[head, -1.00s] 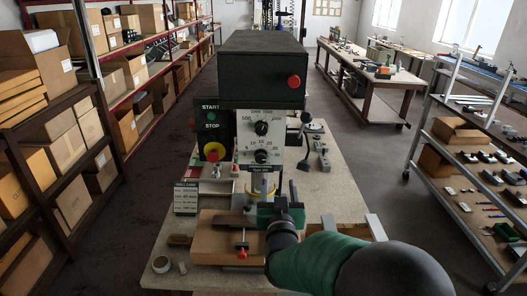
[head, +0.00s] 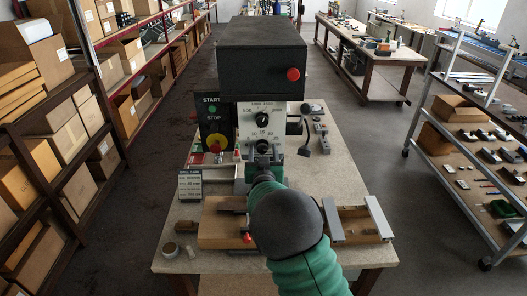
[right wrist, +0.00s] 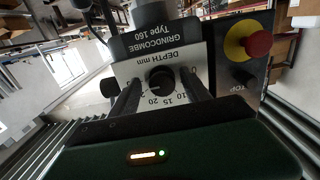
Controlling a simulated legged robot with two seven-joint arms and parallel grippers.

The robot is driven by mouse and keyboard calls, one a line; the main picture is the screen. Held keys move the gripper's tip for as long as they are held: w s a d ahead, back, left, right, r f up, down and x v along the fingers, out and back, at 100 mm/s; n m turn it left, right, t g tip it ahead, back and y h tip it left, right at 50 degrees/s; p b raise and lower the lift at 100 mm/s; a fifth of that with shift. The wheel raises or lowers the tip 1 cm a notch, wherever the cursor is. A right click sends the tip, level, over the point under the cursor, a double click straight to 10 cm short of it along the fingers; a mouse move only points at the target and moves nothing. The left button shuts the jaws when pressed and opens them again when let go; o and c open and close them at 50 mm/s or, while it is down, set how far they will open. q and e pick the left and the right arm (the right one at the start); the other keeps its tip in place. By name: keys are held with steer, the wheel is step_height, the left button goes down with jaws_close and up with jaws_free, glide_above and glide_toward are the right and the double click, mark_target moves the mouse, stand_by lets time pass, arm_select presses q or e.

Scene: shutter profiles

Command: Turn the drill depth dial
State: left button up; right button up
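The drill press has a white panel with a black upper dial (head: 263,119) and a black depth dial (head: 262,146) below it. In the right wrist view, which is upside down, the depth dial (right wrist: 161,79) sits on its "DEPTH mm" scale between the fingers of my right gripper (right wrist: 160,88). The fingers are apart, one on each side of the dial; I cannot tell whether they touch it. In the head view my right gripper (head: 263,160) is just below the dial, mostly hidden by my arm. My left gripper is not in view.
A green-and-black start/stop box with a yellow-and-red stop button (head: 215,144) stands left of the panel. A wooden block (head: 222,232) and metal rails (head: 376,216) lie on the bench. A small card sign (head: 190,185) stands at left. Shelves line both sides.

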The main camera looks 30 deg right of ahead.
steer(key=shift+a+r, duration=0.1)
steer(key=shift+a, duration=0.25)
steer(key=c, duration=0.5)
steer(key=shift+c, duration=1.1)
steer(key=shift+s+d, duration=0.1)
steer(key=shift+d, duration=0.05)
jaws_close()
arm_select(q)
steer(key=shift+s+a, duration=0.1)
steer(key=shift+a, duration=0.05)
